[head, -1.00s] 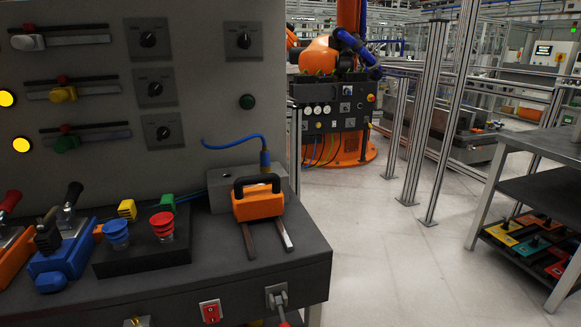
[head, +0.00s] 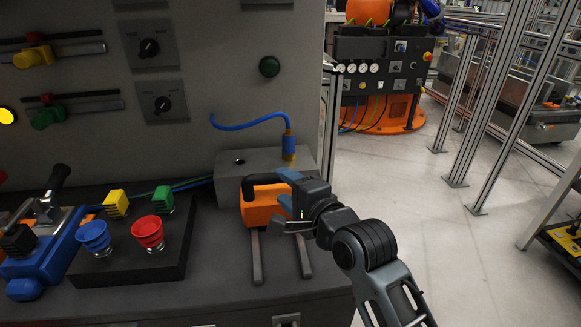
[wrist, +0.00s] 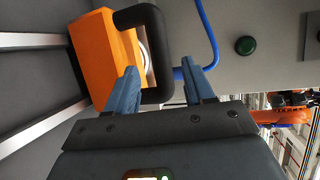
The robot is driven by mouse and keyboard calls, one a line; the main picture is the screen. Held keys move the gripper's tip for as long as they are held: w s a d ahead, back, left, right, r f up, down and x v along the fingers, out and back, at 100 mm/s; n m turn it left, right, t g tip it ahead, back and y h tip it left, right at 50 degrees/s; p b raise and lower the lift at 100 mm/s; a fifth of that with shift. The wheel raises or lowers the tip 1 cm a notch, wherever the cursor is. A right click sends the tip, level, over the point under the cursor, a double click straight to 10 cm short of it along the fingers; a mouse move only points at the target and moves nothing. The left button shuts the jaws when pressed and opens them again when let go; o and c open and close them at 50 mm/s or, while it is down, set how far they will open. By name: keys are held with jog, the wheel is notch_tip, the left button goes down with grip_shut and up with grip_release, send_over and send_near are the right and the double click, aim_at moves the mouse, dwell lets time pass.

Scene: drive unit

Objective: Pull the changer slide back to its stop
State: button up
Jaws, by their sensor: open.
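The changer slide is an orange block (head: 262,205) with a black loop handle (head: 262,179). It sits at the back end of two dark rails (head: 257,259), close against a grey box. My gripper (head: 285,182) is at the right side of the handle and hides part of the slide. In the wrist view, the orange block (wrist: 100,45) is at upper left. The handle (wrist: 163,50) runs between my two blue fingers (wrist: 158,70), which are apart with gaps beside it. Whether either finger touches the handle cannot be told.
The grey box (head: 226,170) behind the slide carries a blue connector (head: 289,146) and cable. Red (head: 148,232) and blue (head: 94,236) buttons stand on a black block to the left. A blue toggle clamp (head: 40,250) is further left. Open floor lies to the right.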

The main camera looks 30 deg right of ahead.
aim_at(271, 192)
jog(key=w, duration=0.2)
jog(key=w+f, duration=0.1)
jog(key=w, duration=0.4)
jog(key=shift+w+a+f, duration=0.15)
jog(key=shift+w+a, duration=0.05)
jog(key=shift+a, duration=0.1)
grip_shut()
dwell(0.4)
